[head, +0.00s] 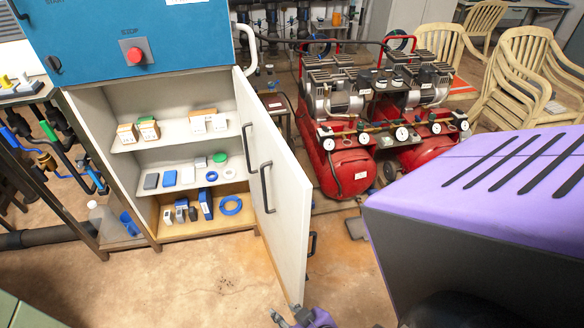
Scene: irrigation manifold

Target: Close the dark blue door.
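A cabinet (90,110) at the left has an open lower compartment. A door (275,170) hangs open at the compartment's right side and swings out toward me. Its visible face is off-white with two dark bar handles; its other face is turned away, so I see no dark blue on it. Another dark handle (312,243) shows past its far edge. A gripper (289,317), apparently my right, is at the bottom edge beside the door's lower corner. It is mostly cut off, and I cannot tell whether it touches. My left gripper is out of view.
The cabinet's blue upper front (150,35) bears a red STOP button (135,56). Small boxes and blue rings lie on the shelves. Red compressors (345,165) stand behind the door. Pipes (50,150) are at the left. Floor (190,285) before the cabinet is clear.

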